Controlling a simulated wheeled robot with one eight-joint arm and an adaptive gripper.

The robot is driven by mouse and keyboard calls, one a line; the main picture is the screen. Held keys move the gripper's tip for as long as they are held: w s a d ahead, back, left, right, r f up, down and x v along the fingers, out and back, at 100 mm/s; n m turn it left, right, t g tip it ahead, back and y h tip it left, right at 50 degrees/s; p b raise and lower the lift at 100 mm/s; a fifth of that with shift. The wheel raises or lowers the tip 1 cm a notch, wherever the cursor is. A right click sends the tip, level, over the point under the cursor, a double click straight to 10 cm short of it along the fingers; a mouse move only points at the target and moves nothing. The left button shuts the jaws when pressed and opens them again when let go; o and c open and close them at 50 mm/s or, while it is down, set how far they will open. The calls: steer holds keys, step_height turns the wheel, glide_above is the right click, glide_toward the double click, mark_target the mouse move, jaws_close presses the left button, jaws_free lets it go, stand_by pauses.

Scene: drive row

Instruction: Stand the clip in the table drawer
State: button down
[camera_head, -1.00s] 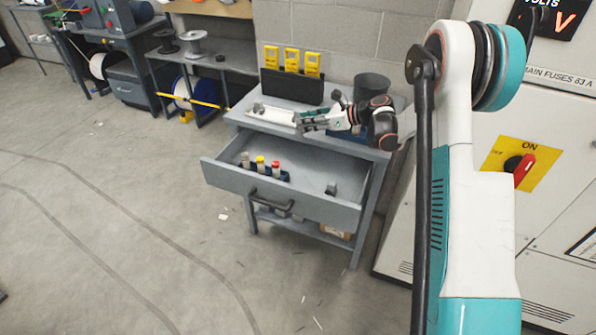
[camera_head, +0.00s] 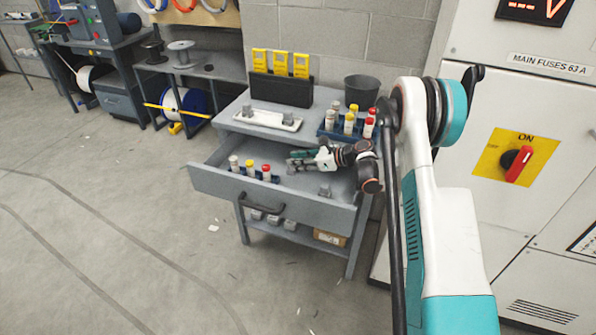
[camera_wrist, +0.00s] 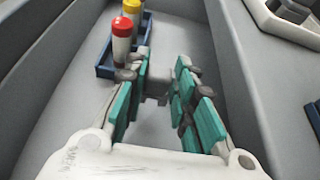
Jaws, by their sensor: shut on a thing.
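My gripper (camera_head: 296,161) is inside the open table drawer (camera_head: 204,180), pointing left toward a row of capped tubes. In the wrist view its teal-padded fingers (camera_wrist: 157,84) are closed in on a small grey clip (camera_wrist: 157,90), which shows between the fingertips. The clip is mostly hidden by the fingers in the head view. Whether it touches the drawer floor I cannot tell.
A blue rack of capped tubes (camera_head: 250,172) fills the drawer's left part, close ahead of the fingers (camera_wrist: 121,45).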

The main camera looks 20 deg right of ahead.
mark_target(298, 181)
steer(key=shift+f+b, duration=0.5)
steer(key=shift+f, duration=1.25)
steer(key=shift+f, duration=0.1)
steer(key=c, duration=1.3)
jaws_free()
steer(key=shift+c, duration=0.2)
steer(key=p+v, duration=0.2)
steer(key=v, duration=0.4)
steer(key=shift+d+r, duration=0.1)
steer(key=shift+r, duration=0.2)
steer(key=shift+s+d+r+p, duration=0.15)
steer(key=shift+s+d+p, duration=0.25)
steer(key=shift+d, duration=0.1)
